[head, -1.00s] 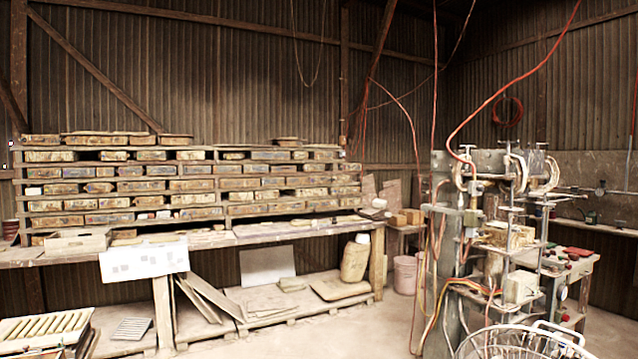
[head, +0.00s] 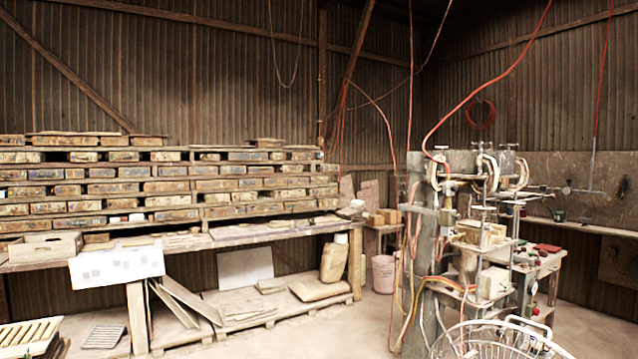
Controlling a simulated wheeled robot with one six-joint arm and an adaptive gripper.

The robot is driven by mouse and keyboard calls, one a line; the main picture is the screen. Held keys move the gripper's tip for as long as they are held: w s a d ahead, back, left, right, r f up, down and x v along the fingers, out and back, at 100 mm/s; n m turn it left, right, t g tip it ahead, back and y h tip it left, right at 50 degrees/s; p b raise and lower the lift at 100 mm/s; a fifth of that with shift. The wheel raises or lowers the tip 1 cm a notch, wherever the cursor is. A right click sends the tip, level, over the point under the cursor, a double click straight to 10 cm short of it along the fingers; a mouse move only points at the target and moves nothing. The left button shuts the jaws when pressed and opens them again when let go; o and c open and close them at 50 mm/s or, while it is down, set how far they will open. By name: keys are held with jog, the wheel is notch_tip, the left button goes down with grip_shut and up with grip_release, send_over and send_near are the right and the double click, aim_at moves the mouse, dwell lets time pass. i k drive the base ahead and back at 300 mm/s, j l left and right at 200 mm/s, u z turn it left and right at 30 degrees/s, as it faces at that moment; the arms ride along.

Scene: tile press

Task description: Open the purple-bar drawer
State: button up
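I see no drawer with a purple bar in the head view. My gripper is not in view either. No part of the scene shows a purple handle that I can make out.
A long wooden workbench (head: 290,232) with stacked tile moulds (head: 165,187) runs along the left wall. A press machine (head: 435,230) with orange hoses stands at the right. A white wire basket (head: 500,342) is at the bottom right. A pink bucket (head: 383,274) stands between. Bare floor shows in the middle.

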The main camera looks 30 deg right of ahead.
aim_at(292, 181)
jog(key=i+j, duration=0.1)
jog(key=i, duration=0.45)
jog(key=i+j, duration=0.1)
jog(key=i, duration=0.45)
jog(key=i+z, duration=0.25)
jog(key=i, duration=1.6)
jog(key=i+l+u, duration=0.1)
jog(key=i+u, duration=0.15)
jog(key=i, duration=1.5)
jog(key=i+z, duration=0.25)
jog(key=i, duration=0.3)
jog(key=i+j+z, duration=0.1)
jog(key=i+z, duration=0.15)
jog(key=i, duration=0.3)
jog(key=i+j+z, duration=0.25)
jog(key=i, duration=0.25)
jog(key=i+l+z, duration=0.2)
jog(key=i+z, duration=0.7)
